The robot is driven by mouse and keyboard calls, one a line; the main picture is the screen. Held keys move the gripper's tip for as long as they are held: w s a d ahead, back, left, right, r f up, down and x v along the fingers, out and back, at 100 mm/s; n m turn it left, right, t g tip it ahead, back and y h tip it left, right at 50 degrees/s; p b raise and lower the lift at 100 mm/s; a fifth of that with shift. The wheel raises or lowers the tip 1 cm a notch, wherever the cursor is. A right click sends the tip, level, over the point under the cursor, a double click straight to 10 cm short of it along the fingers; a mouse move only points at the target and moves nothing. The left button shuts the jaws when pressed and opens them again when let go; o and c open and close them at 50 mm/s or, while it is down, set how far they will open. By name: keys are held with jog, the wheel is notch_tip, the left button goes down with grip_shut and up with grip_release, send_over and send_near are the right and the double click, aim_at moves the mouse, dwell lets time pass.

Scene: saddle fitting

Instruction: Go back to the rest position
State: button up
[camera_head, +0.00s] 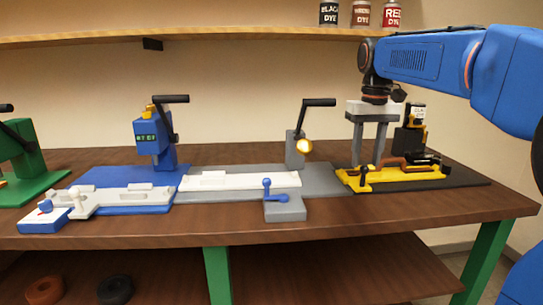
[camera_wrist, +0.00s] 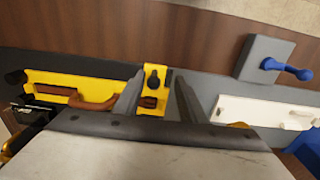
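My gripper (camera_head: 368,163) hangs pointing down over the yellow fixture (camera_head: 408,176) at the right of the bench. Its two grey fingers are apart, and I see nothing held between them. In the wrist view, the fingers (camera_wrist: 157,88) frame the yellow fixture's end block (camera_wrist: 154,101) with its black knob, which lies beyond them. A brown curved piece (camera_head: 390,162) lies along the yellow fixture; it also shows in the wrist view (camera_wrist: 95,103). Whether the fingertips touch the fixture cannot be told.
A grey station with a white rail (camera_head: 240,180) and blue-handled clamp (camera_head: 285,208) stands left of the gripper, near an upright black lever (camera_head: 318,102). A blue press (camera_head: 154,138) and green press (camera_head: 28,160) stand farther left. A shelf (camera_head: 230,36) with dye cans (camera_head: 361,14) runs above.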

jog(key=s+f+t, duration=0.2)
jog(key=s+f, duration=0.9)
jog(key=s, duration=0.3)
jog(key=s+f+t, duration=0.2)
jog(key=s+f, duration=1)
jog(key=s, duration=0.2)
jog(key=shift+s+a+t, duration=0.15)
jog(key=shift+a+t, duration=0.15)
jog(key=shift+a, duration=0.15)
jog(key=shift+r, duration=0.1)
dwell(0.6)
